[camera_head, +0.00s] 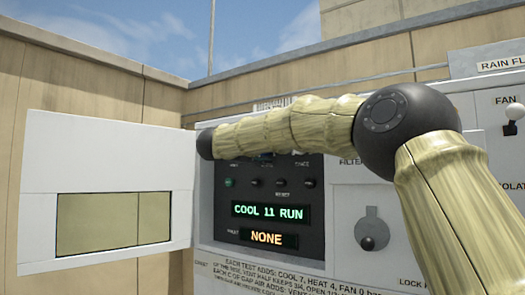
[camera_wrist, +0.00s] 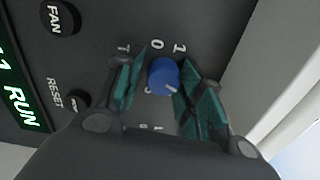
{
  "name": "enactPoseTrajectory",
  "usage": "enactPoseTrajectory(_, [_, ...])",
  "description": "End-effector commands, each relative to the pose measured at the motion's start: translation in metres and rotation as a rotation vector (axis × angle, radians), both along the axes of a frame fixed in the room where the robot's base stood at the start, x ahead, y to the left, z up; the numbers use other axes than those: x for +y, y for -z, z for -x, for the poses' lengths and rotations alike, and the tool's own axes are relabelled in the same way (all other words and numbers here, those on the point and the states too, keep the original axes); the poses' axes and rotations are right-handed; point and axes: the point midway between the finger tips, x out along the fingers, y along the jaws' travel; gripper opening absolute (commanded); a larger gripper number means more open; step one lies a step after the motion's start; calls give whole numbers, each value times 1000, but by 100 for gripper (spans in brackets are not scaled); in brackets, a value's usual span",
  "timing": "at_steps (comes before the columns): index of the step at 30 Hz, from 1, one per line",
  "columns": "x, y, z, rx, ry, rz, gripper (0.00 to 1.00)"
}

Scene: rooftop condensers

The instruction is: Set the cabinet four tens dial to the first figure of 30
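In the wrist view a round blue dial (camera_wrist: 162,75) sits on the dark panel, with a small pale mark on its lower right. The figures 0 and 1 are printed above it; other marks around it are partly hidden. My gripper (camera_wrist: 162,82) has its green-padded fingers on either side of the dial. A gap shows on the left, while the right finger lies close to the dial; whether it touches is unclear. In the head view the dark control panel (camera_head: 258,189) shows a green "COOL 11 RUN" display (camera_head: 270,212) and an amber "NONE" display (camera_head: 269,238).
A black FAN knob (camera_wrist: 60,17) and a RESET button (camera_wrist: 77,99) are left of the dial in the wrist view. In the head view an open white door (camera_head: 105,152) with a window stands left of the panel. A white-tipped FAN switch (camera_head: 514,113) is at the right.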

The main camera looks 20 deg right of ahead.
Motion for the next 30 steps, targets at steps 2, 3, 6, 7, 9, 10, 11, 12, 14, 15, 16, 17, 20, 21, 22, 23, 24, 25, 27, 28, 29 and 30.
enactPoseTrajectory(2, [0, 0, 0, -1, -1, 1, 53])
enactPoseTrajectory(3, [0, -1, 0, -1, -1, 1, 53])
enactPoseTrajectory(6, [0, -1, 0, -2, -1, 1, 53])
enactPoseTrajectory(7, [0, -2, 0, -2, -1, 1, 53])
enactPoseTrajectory(9, [-1, -2, 0, -3, -1, 1, 53])
enactPoseTrajectory(10, [-1, -2, 0, -3, -1, 1, 53])
enactPoseTrajectory(11, [0, -2, 1, -3, -1, 1, 53])
enactPoseTrajectory(12, [0, -3, 1, -3, -1, 1, 53])
enactPoseTrajectory(14, [3, -3, 3, -4, -1, 2, 53])
enactPoseTrajectory(15, [6, -3, 5, -3, -2, 3, 53])
enactPoseTrajectory(16, [9, -3, 7, -3, -2, 3, 53])
enactPoseTrajectory(17, [12, -4, 9, -3, -2, 3, 53])
enactPoseTrajectory(20, [25, -4, 19, -4, -3, 4, 53])
enactPoseTrajectory(21, [30, -4, 24, -5, -2, 3, 53])
enactPoseTrajectory(22, [34, -4, 27, -5, -2, 3, 53])
enactPoseTrajectory(23, [39, -4, 31, -4, -2, 4, 53])
enactPoseTrajectory(24, [45, -4, 35, -4, -2, 4, 53])
enactPoseTrajectory(25, [49, -5, 39, -5, -2, 3, 53])
enactPoseTrajectory(27, [59, -4, 46, -3, -4, 3, 53])
enactPoseTrajectory(28, [64, -3, 49, -3, -3, 3, 53])
enactPoseTrajectory(29, [67, -4, 52, -3, -3, 3, 53])
enactPoseTrajectory(30, [72, -4, 56, -3, -2, 3, 53])
